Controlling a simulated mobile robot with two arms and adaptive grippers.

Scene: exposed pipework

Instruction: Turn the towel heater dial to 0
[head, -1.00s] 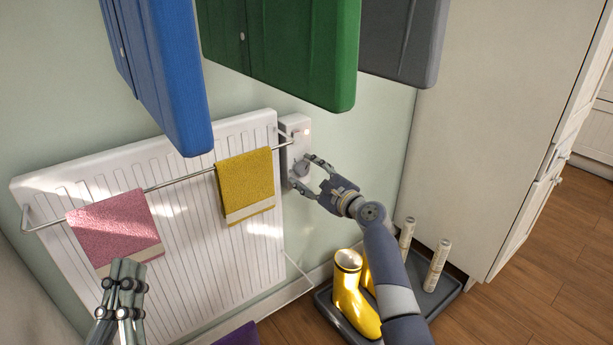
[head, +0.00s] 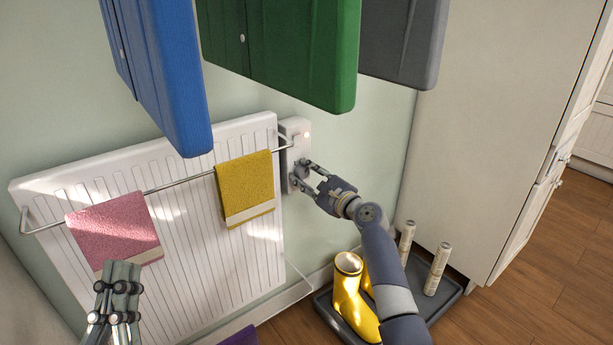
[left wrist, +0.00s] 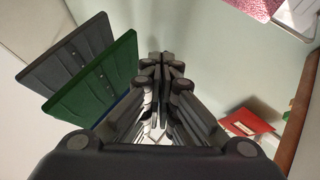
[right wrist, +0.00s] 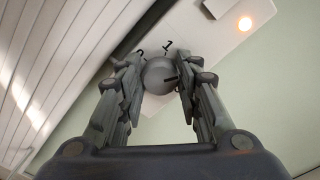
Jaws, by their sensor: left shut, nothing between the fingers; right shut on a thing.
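The towel heater (head: 180,205) is a white ribbed radiator on the wall, with a white control box (head: 296,132) at its right end. The grey round dial (right wrist: 159,76) is on that box in the right wrist view, with a dark mark on its right side. Figures 1 and 2 show above it; other figures are hidden. My right gripper (head: 299,173) is at the box, and its fingers (right wrist: 157,84) are shut on the dial from both sides. My left gripper (head: 124,287) is shut and empty, in front of the radiator's lower left.
A pink towel (head: 113,228) and a yellow towel (head: 246,188) hang on the rail. Blue (head: 160,75), green (head: 290,50) and grey hanging shapes are overhead. Yellow boots (head: 350,295) stand in a dark tray at lower right. A lit lamp (right wrist: 245,24) is on the box.

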